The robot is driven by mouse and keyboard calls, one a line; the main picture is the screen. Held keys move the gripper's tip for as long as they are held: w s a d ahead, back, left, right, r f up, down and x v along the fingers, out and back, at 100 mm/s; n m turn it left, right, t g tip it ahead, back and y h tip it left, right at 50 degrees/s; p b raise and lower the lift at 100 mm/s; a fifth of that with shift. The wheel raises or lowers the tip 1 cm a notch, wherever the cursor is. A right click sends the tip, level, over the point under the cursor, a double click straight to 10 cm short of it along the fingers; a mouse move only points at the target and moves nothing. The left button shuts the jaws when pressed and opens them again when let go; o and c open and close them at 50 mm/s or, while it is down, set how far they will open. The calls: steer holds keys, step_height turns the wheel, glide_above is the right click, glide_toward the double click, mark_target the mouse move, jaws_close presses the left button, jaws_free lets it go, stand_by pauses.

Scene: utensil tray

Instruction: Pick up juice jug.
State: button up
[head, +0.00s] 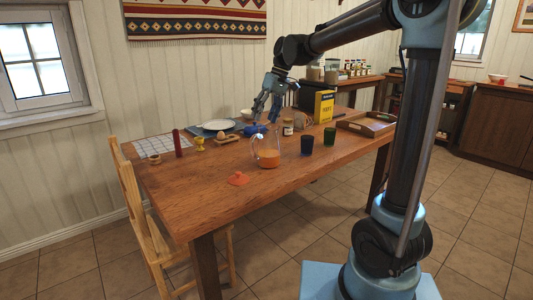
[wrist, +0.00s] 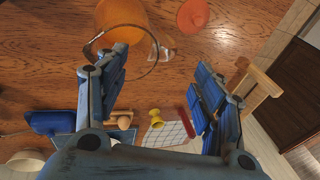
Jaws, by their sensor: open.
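The juice jug (head: 268,157) is a clear glass jug with orange juice in its lower part, standing on the wooden table. In the wrist view the jug (wrist: 122,22) shows from above at the top left, its orange juice inside and its clear rim ring below. My gripper (head: 262,116) is above the table, behind and above the jug in the head view. In the wrist view my gripper (wrist: 165,95) has its two blue fingers spread wide with nothing between them. The left finger is near the jug's rim in the picture; I cannot tell the exact gap.
An orange lid-like piece (head: 238,179) lies left of the jug. A wooden tray (head: 366,124) is at right. The table's front is clear.

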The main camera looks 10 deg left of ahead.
mark_target(259, 134)
steer(key=x, duration=0.4)
steer(key=shift+s+a+f, duration=0.1)
steer(key=shift+f, duration=0.15)
steer(key=shift+s+x, duration=0.15)
steer(key=shift+x, duration=1.25)
steer(key=shift+s+x, duration=0.2)
steer(key=shift+x, duration=1.2)
steer(key=shift+r, duration=0.1)
jaws_close()
